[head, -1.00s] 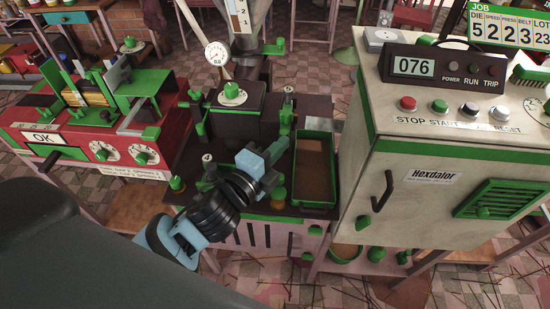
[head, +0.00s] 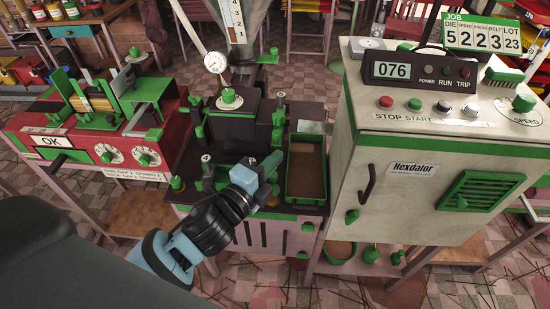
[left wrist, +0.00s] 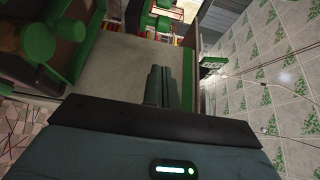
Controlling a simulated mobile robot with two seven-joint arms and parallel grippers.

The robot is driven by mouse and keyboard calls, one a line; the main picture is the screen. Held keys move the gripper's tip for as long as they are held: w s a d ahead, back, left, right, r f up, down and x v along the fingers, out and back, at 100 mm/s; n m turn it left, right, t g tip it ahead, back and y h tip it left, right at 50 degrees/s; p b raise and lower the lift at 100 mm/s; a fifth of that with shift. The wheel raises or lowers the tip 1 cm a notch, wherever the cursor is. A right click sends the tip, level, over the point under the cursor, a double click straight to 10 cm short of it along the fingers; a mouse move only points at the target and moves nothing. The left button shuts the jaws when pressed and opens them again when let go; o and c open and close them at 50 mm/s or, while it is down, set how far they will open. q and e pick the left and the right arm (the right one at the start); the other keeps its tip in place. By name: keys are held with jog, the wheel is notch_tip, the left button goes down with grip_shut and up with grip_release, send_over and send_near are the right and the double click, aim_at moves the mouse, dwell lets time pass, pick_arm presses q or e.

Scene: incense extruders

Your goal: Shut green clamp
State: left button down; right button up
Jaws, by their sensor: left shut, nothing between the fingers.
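The dark-topped extruder (head: 230,128) stands in the middle of the head view. It bears several small green fittings: one upright at the back right (head: 278,117) and one at the front left (head: 207,178). I cannot tell which of them is the green clamp, or whether it is open. My left gripper (head: 273,163) is over the front of the extruder top, left of the green-rimmed tray, and partly hidden by its own wrist. In the left wrist view its fingers (left wrist: 162,86) are together and empty, before a plain grey surface. My right gripper is out of view.
A green-rimmed tray (head: 291,185) sits at the extruder's right. The pale control cabinet (head: 410,200) stands close on the right. A red machine (head: 80,148) with dials stands at the left. A gauge (head: 215,62) sticks up behind.

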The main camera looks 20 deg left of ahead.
pick_arm(q)
jog(key=b+v, duration=0.1)
jog(key=v, duration=0.8)
jog(key=shift+f, duration=0.2)
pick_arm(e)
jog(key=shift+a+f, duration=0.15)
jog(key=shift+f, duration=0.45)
pick_arm(q)
jog(key=shift+a+f, duration=0.1)
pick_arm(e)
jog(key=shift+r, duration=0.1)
pick_arm(q)
jog(key=s+a+f+n+g+y+p, duration=0.1)
jog(key=s+f+n+g+p, duration=0.7)
jog(key=s+f+n, duration=1)
jog(key=s+f+y, duration=0.1)
jog(key=s+f, duration=0.2)
jog(key=s, duration=0.2)
jog(key=shift+s+a+n+g, duration=0.3)
jog(key=shift+a+n, duration=0.1)
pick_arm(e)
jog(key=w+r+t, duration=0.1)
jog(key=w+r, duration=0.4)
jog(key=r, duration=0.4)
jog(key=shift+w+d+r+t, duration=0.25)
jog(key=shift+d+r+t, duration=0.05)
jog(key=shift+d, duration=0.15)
pick_arm(q)
jog(key=shift+f, duration=0.1)
